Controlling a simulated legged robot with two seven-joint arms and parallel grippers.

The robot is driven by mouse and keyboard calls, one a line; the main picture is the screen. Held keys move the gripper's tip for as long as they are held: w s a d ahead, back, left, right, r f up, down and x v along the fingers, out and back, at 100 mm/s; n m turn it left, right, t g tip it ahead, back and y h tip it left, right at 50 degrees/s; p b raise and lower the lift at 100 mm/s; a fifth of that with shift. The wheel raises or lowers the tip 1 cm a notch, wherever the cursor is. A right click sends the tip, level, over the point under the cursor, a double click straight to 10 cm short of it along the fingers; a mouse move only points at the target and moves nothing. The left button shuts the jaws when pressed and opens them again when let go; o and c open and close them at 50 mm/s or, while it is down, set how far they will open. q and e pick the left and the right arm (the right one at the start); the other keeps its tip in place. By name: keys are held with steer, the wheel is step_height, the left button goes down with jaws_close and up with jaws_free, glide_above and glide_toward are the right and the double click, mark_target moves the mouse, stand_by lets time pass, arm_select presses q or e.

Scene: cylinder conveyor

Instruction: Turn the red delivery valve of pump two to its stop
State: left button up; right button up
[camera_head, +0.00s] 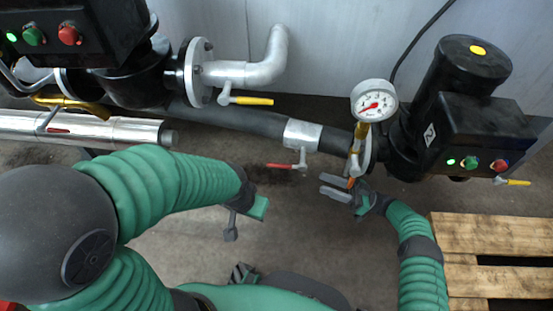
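Pump two (462,130) is the black unit on the right with a "2" label. A red lever handle (279,166) sits on a small valve (301,157) under the silver collar of the dark pipe, left of pump two. It points left, roughly along the pipe. My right gripper (327,186) is right of and slightly below this handle, apart from it, its two grey fingers spread and nothing seen between them. A small orange part (350,183) shows by its base. My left gripper (246,220) hangs below the handle; its fingers are partly hidden.
A pressure gauge (374,101) stands above my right gripper. Yellow levers are at the upper pipe (252,101) and far right (517,182). Another red lever (60,130) is on the silver pipe at left. A wooden pallet (490,232) lies lower right.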

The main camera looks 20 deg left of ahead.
steer(key=b+x, duration=0.3)
steer(key=x, duration=1.2)
steer(key=shift+s+a+r, duration=0.2)
steer(key=shift+a, duration=0.1)
steer(key=shift+s+a+r, duration=0.1)
steer(key=shift+a+r, duration=0.2)
steer(key=shift+a, duration=0.1)
jaws_close()
